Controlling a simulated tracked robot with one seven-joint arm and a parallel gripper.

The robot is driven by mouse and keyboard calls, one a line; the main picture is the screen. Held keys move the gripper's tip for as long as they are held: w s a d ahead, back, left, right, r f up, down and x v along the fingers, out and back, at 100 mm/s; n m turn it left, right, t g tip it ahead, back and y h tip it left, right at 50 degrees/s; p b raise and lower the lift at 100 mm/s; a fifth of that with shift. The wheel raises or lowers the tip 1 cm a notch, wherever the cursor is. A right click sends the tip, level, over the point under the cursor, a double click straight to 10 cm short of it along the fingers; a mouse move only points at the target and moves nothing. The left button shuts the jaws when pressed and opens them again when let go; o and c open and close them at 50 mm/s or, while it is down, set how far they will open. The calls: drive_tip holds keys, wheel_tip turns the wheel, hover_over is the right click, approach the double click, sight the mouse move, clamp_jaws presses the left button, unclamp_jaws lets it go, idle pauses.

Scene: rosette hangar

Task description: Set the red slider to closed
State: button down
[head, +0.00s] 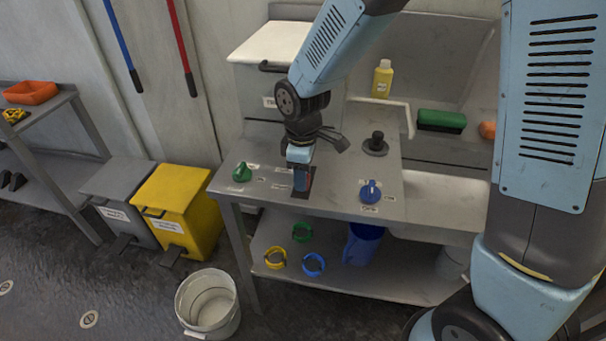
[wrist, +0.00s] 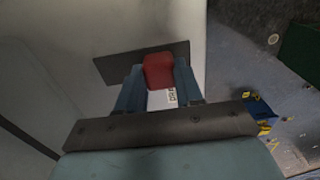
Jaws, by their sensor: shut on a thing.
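The red slider (wrist: 158,70) sits on a dark track plate (wrist: 112,68) on the grey bench top. My gripper (wrist: 157,88) is shut on the red slider, with one blue finger on each side of it in the wrist view. In the head view my gripper (head: 302,176) points down at the bench, and a bit of red (head: 308,180) shows at its fingertips. The dark track plate (head: 301,186) is mostly hidden there by my gripper. A small white label lies near the slider in the wrist view. The lettering is too small to read.
A green knob (head: 242,172) is left of the slider and a blue knob (head: 370,191) is right. A black knob (head: 376,144) stands behind. A yellow bottle (head: 382,79) and green brush (head: 441,121) are at the back. Yellow bin (head: 178,205) and white bucket (head: 208,302) stand on the floor.

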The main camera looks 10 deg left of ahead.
drive_tip(key=shift+w+d, duration=0.2)
drive_tip(key=shift+w, duration=2.6)
drive_tip(key=c, duration=0.7)
unclamp_jaws()
drive_tip(key=shift+w+r, duration=0.1)
drive_tip(key=shift+r, duration=3.6)
